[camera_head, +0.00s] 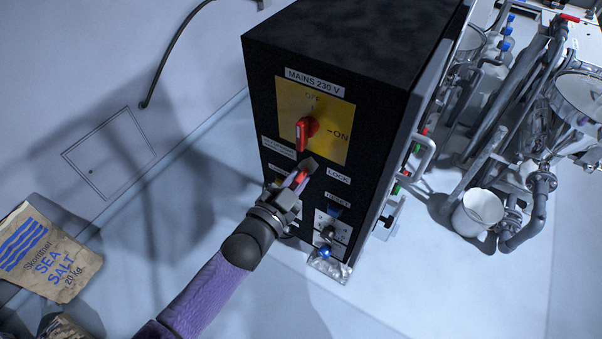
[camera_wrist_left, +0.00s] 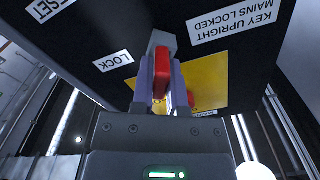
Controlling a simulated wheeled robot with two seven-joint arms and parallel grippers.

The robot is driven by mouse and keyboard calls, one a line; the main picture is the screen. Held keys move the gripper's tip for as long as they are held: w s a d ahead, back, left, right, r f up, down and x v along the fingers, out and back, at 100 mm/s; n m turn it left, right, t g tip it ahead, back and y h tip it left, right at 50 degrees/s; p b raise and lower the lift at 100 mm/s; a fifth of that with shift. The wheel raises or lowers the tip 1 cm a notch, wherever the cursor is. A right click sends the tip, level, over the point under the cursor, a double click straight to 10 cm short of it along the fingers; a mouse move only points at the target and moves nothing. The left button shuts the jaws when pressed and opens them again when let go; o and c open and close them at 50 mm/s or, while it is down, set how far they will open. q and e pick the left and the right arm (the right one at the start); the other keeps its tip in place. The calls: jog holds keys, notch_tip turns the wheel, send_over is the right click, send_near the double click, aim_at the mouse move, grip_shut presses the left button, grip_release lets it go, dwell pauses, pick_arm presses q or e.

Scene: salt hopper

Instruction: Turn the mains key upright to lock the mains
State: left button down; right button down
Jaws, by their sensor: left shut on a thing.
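The black mains cabinet (camera_head: 375,65) has a yellow plate (camera_head: 335,105) under a "MAINS 230 V" label. A red rotary switch (camera_head: 306,130) sits on the plate. My left gripper (camera_head: 301,176) is at the cabinet front, below the plate and left of the "LOCK" label (camera_head: 338,175). In the left wrist view its fingers (camera_wrist_left: 162,80) are shut on a red piece (camera_wrist_left: 163,65), which appears to be the mains key. A "KEY UPRIGHT MAINS LOCKED" label (camera_wrist_left: 236,19) shows there. My right gripper is out of view.
A "RESET" label (camera_head: 337,199) and a lower panel with a blue light (camera_head: 326,253) lie below the gripper. A grey handle (camera_head: 425,155) sticks out on the cabinet's right side. A white bucket (camera_head: 478,211) and pipework stand right. A sea salt bag (camera_head: 45,255) lies left.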

pick_arm(q)
jog(key=n, duration=0.8)
jog(key=c, duration=0.6)
grip_release()
jog(key=shift+o, duration=0.2)
